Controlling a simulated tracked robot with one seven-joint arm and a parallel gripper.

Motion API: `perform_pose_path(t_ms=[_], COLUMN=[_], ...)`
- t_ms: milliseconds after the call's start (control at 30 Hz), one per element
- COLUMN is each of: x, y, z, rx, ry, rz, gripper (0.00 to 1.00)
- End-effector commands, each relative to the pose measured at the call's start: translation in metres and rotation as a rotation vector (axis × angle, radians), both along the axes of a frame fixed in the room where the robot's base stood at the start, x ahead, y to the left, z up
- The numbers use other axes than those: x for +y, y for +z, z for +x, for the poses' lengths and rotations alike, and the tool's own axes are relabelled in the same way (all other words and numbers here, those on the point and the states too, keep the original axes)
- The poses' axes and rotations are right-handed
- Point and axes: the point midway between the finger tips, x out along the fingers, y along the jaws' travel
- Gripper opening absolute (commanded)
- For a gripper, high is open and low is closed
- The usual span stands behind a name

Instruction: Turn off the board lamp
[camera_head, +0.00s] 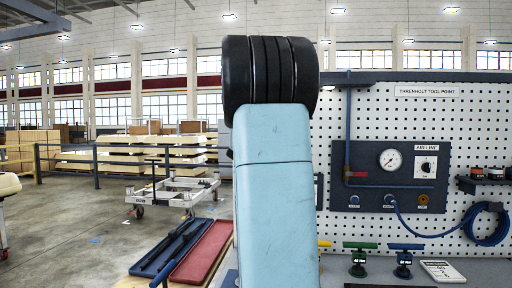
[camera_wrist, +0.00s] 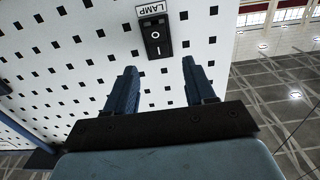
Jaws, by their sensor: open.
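The lamp switch (camera_wrist: 155,38) is a small black rocker marked O and I, mounted on the white perforated board under a LAMP label (camera_wrist: 152,10). It shows only in the wrist view, at the top middle. Which side of the rocker is pressed in is too small to tell. My gripper (camera_wrist: 159,66) is open and empty, with its two blue fingers pointing towards the board on either side below the switch, apart from it. In the head view my arm hides the gripper and the switch. The lamp itself does not show.
The pegboard (camera_head: 430,120) carries an air-line panel (camera_head: 390,178), a coiled blue hose (camera_head: 487,224) and a small shelf. Valves with green (camera_head: 359,246) and blue (camera_head: 405,247) handles stand on the bench below. A trolley (camera_head: 173,190) and open floor lie left.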

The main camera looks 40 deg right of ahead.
Motion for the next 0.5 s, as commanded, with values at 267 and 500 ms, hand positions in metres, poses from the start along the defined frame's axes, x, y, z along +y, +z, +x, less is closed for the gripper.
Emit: perform_pose_path(t_ms=[267,500], x=[-0.027,-0.036], y=[0.0,0.0], z=[0.023,0.03], rx=[-0.001,-0.001], ry=[-0.001,0.0], rz=[-0.001,0.001], gripper=[0.54,0.54])
